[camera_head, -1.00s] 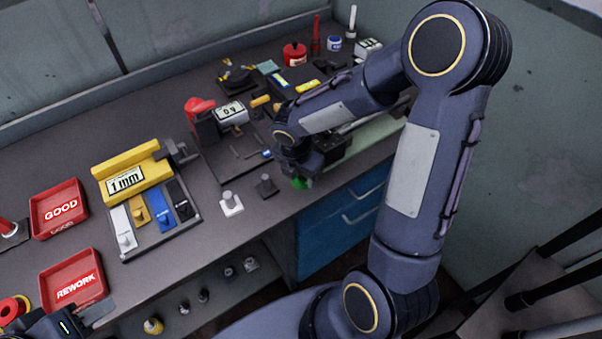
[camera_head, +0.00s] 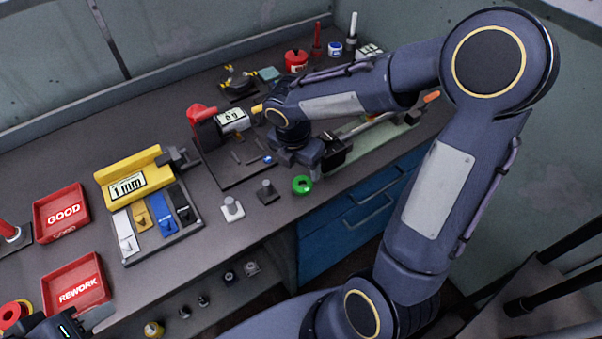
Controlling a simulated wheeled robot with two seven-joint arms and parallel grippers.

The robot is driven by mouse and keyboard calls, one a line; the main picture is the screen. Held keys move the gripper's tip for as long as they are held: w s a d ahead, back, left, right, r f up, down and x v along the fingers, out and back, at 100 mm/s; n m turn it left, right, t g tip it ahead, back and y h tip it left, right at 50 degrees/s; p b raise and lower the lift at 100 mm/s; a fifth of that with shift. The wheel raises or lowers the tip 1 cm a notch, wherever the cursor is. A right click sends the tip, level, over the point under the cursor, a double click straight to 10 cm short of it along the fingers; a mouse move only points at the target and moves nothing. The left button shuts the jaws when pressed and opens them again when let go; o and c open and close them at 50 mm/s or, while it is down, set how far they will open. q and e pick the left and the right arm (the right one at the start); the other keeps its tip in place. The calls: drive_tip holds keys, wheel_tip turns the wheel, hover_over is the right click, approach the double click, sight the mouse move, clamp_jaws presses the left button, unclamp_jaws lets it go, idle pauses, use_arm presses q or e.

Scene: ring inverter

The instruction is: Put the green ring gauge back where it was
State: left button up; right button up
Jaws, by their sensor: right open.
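The green ring gauge (camera_head: 302,185) rests near the bench's front edge, right of two small posts, one on a white base (camera_head: 232,208) and one on a dark base (camera_head: 267,193). I cannot tell whether a post stands under the ring. My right gripper (camera_head: 313,165) is open, just behind and above the ring, apart from it as far as I can see; its fingers are partly hidden by its own wrist. My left gripper (camera_head: 95,318) is at the bottom left corner, mostly cut off, beside the red REWORK tray (camera_head: 75,283).
A red GOOD tray (camera_head: 60,210) and a yellow 1 mm gauge block stand (camera_head: 132,185) are on the left. A dial gauge with a display (camera_head: 232,120) stands behind the posts. Several tools and pots lie at the back. Blue drawers (camera_head: 350,225) are below the front edge.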

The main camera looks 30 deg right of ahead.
drive_tip(key=s+a+r+m+t+y, duration=0.1)
drive_tip(key=s+r+m, duration=0.3)
drive_tip(key=s+m, duration=0.4)
drive_tip(key=s+a+r+m+t+y, duration=0.1)
drive_tip(key=s+r+m+t+y, duration=0.2)
drive_tip(key=s+m, duration=0.5)
drive_tip(key=r+m+y, duration=0.1)
drive_tip(key=m, duration=0.8)
drive_tip(key=shift+s+a+r+t, duration=0.15)
drive_tip(key=shift+a+r+t, duration=0.2)
drive_tip(key=shift+a+t, duration=0.05)
